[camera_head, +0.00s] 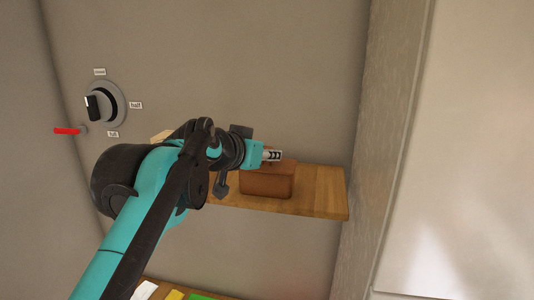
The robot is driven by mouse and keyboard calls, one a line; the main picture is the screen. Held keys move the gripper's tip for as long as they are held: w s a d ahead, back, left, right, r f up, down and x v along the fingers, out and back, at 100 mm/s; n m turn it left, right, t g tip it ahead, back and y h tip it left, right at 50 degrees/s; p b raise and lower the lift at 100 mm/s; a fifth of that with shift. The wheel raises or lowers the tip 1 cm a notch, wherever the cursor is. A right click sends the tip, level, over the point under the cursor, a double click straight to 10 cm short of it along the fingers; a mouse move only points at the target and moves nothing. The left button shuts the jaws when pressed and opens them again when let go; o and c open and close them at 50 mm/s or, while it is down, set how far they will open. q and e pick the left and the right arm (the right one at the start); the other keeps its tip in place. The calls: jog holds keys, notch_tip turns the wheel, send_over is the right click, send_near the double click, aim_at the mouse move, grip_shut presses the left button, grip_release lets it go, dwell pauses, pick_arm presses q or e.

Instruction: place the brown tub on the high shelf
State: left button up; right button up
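The brown tub (267,186) is upright over the wooden shelf (322,190) on the wall, and appears to rest on it. My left arm reaches in from the lower left and covers the left part of the shelf. My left gripper (272,155) is at the tub's top edge. Whether its fingers grip the tub or only lie close to it is not clear. My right gripper is not in view.
A black dial (104,104) with small labels and a red lever (67,131) are on the wall at the left. A grey upright panel (385,150) stands right of the shelf. Coloured items, including a green one (203,297), lie low at the bottom edge. The shelf's right end is bare.

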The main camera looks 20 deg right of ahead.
pick_arm(q)
jog(key=o, duration=0.3)
jog(key=shift+r, duration=0.15)
jog(key=v, duration=1.2)
jog(key=s+a+f+n+y, duration=0.1)
jog(key=a+f+n+y, duration=0.2)
jog(key=a+f, duration=0.8)
jog(key=a+f+n+y, duration=0.2)
jog(key=a+f+y, duration=0.1)
jog(key=a+f, duration=0.8)
jog(key=s+a+f+n+y, duration=0.1)
jog(key=s+a+f, duration=0.2)
jog(key=f, duration=0.4)
jog(key=s+a+f+n+g+y, duration=0.1)
jog(key=s+a+f+n+y, duration=0.1)
jog(key=a+f, duration=0.3)
jog(key=s+a+f+n+y, duration=0.1)
jog(key=s+a+f, duration=0.3)
jog(key=f, duration=0.6)
jog(key=shift+s+a+f+n+y, duration=0.1)
jog(key=shift+s+a+n+y, duration=0.3)
jog(key=shift+s+n, duration=0.25)
